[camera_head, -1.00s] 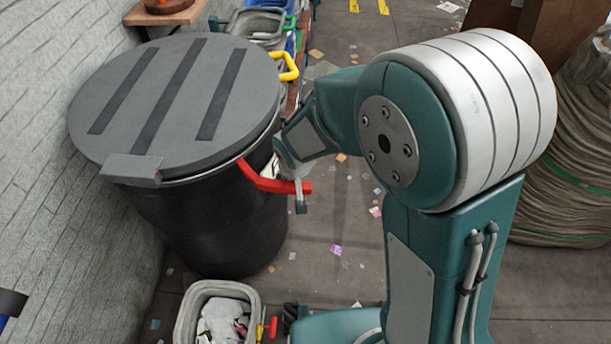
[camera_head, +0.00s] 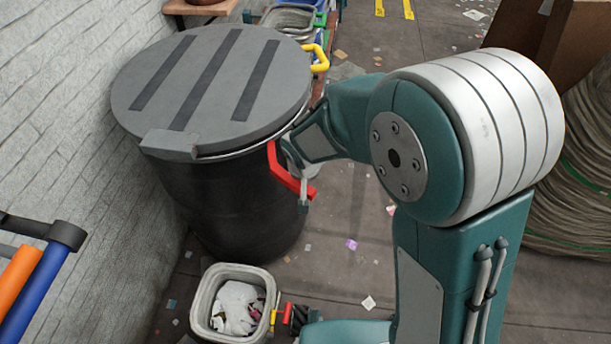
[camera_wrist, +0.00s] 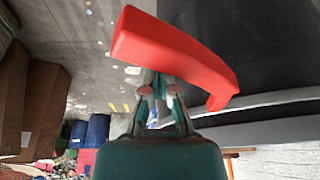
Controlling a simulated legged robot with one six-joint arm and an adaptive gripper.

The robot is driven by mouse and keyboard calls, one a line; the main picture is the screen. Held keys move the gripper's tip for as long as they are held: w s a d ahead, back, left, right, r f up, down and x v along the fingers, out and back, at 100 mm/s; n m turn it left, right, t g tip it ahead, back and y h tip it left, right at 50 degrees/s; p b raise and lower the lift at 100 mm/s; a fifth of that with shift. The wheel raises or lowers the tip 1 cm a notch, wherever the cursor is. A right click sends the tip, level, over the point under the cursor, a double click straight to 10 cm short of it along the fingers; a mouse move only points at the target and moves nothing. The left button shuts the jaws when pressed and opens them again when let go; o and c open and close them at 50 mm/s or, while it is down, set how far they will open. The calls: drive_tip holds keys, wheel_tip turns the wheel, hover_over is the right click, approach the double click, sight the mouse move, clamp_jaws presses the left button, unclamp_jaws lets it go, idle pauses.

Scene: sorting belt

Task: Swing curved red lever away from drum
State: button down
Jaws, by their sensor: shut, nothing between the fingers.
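The curved red lever (camera_head: 285,172) is on the right side of the black drum (camera_head: 240,205), below the edge of its grey lid (camera_head: 212,85). It slants down and to the right, its free end out from the drum wall. My gripper (camera_head: 303,190) is at the lever's lower part, partly hidden behind it. In the wrist view the lever (camera_wrist: 175,55) crosses just beyond my gripper (camera_wrist: 158,90), with the drum behind it at the right. The fingers are shut with nothing between them. They look close to the lever; I cannot tell whether they touch.
A grey bin (camera_head: 207,305) with white scraps stands in front of the drum. A yellow handle (camera_head: 318,58) sticks out behind the lid. Scraps litter the floor.

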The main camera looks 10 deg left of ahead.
drive_tip(key=shift+s+a+f, duration=0.1)
drive_tip(key=shift+s+a, duration=0.05)
drive_tip(key=shift+s, duration=0.2)
drive_tip(key=v, duration=1.2)
drive_tip(key=shift+w, duration=0.35)
